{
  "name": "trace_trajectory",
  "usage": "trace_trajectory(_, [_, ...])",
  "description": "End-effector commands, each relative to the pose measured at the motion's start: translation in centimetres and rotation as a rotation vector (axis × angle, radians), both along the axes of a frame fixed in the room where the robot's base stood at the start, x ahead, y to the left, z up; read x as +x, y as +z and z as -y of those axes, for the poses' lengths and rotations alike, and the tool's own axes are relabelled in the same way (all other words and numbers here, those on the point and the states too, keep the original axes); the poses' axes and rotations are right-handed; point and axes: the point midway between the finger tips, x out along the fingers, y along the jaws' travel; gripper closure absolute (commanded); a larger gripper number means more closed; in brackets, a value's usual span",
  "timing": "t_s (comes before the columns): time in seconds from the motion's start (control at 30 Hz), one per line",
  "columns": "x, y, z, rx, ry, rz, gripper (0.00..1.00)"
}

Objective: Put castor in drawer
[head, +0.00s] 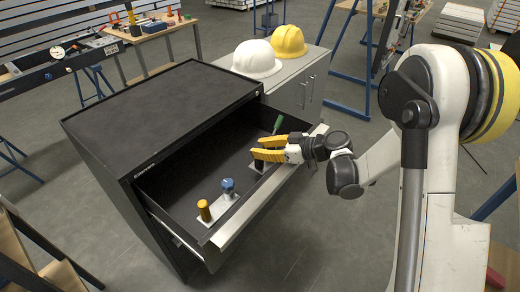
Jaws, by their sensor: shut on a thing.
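My gripper (256,147), with yellow fingers, is over the open drawer (185,187) near its front edge. It is shut on a small dark piece, seemingly the castor (259,166), which shows just below the fingers and is mostly hidden by them. I cannot tell whether the piece touches the drawer floor. The drawer is pulled out of the black cabinet (150,105). In the drawer, a blue-topped piece (228,187) and a yellow upright piece (204,210) stand on light plates near the front. A green-handled thing (277,124) is behind my gripper.
A grey cabinet (295,92) behind the drawer carries a white hard hat (257,59) and a yellow hard hat (288,41). Workbenches with tools stand at the back left. The left and middle of the drawer floor are clear. Open floor lies in front of the drawer.

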Motion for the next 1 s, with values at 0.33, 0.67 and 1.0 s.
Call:
trace_trajectory(0.33, [0.0,-0.9,0.0,0.0,0.0,0.001,1.0])
trace_trajectory(0.67, [-0.1,-1.5,0.0,-0.008,0.004,0.002,0.56])
trace_trajectory(1.0, [-0.2,-1.4,-0.1,-0.008,0.006,0.002,0.56])
